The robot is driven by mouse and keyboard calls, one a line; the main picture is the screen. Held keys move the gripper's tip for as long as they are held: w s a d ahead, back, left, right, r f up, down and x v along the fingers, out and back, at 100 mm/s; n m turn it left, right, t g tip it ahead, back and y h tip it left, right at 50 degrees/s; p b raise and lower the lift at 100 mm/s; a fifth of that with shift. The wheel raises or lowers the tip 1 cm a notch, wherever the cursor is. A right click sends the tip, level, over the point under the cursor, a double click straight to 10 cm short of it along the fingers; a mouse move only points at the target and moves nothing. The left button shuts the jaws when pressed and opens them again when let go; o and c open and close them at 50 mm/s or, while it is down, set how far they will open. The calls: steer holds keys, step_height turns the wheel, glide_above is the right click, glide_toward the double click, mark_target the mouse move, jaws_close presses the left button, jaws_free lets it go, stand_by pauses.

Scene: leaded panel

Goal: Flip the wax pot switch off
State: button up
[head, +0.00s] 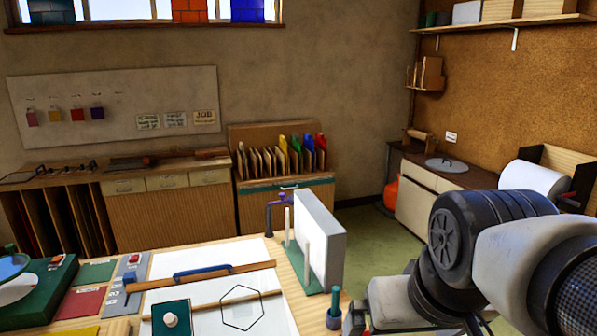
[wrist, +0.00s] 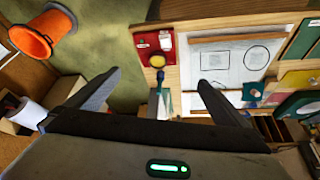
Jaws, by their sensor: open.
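In the wrist view a red base (wrist: 143,36) carries a small round pot with yellow contents (wrist: 161,43), near the table edge. It looks like the wax pot, but its switch is too small to make out. The head view does not show this pot. My gripper (wrist: 159,77) is open and empty, with its fingers spread wide. In the wrist image the pot lies above the gap between them, apart from both.
A green-capped bottle (head: 334,309) stands at the table's right edge. A white upright block (head: 320,238) in a green holder is behind it. A paper sheet (head: 205,258) with a hexagon drawing lies mid-table.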

steer(key=shift+s, duration=0.6)
